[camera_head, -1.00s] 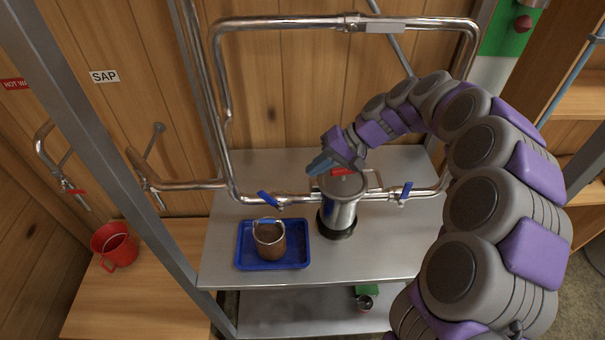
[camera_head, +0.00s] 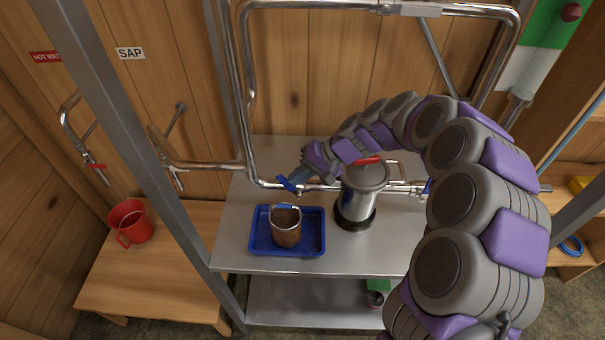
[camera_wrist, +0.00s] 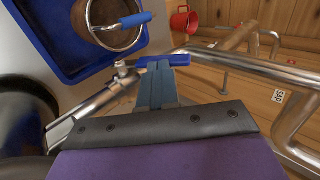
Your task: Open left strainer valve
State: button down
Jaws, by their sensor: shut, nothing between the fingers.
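The left strainer valve has a blue lever handle (camera_head: 286,184) on the steel pipe, left of the metal strainer canister (camera_head: 356,205). The handle also shows in the wrist view (camera_wrist: 163,61), right at my fingertips. My gripper (camera_head: 296,177) has blue fingers, shut and empty, at the right end of the handle. The fingers (camera_wrist: 154,72) point at the handle in the wrist view; whether they touch it I cannot tell. The right valve's blue handle (camera_head: 428,186) is mostly hidden behind my arm.
A blue tray (camera_head: 259,246) holding a brown pot (camera_head: 286,229) with a handle sits in front of the left valve. A red pitcher (camera_head: 129,225) stands on the wooden bench at left. A grey post (camera_head: 137,160) rises at left. Pipes run behind the canister.

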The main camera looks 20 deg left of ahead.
aim_at(278, 180)
jog(key=shift+a+r+p, duration=0.1)
jog(key=shift+p, duration=0.3)
jog(key=h+p, duration=0.1)
jog(key=a+h+p, duration=0.1)
jog(key=shift+s+r+t+p, duration=0.1)
jog(key=shift+s+t+p, duration=0.1)
jog(key=shift+t+p, duration=0.15)
jog(key=h+p, duration=0.1)
jog(key=a+h+p, duration=0.1)
jog(key=p, duration=0.1)
jog(key=a+h+p, duration=0.1)
jog(key=p, duration=0.1)
jog(key=shift+s+a+f+t, duration=0.1)
jog(key=shift+s+f+t, duration=0.15)
jog(key=shift+f, duration=0.05)
jog(key=shift+a+f+t+h+p, duration=0.3)
jog(key=shift+a+f+h+p, duration=0.25)
jog(key=shift+h+p, duration=0.45)
jog(key=shift+s+a+f+h+p, duration=0.15)
jog(key=shift+a+f+h+p, duration=0.15)
jog(key=shift+p, duration=0.1)
jog(key=shift+s+a+f, duration=0.15)
jog(key=shift+a+f, duration=0.4)
jog(key=shift+f, duration=0.05)
jog(key=shift+a+f, duration=0.1)
notch_tip(278, 180, up, 17)
jog(key=d, duration=0.1)
jog(key=shift+w+d+p, duration=0.25)
jog(key=shift+p, duration=0.15)
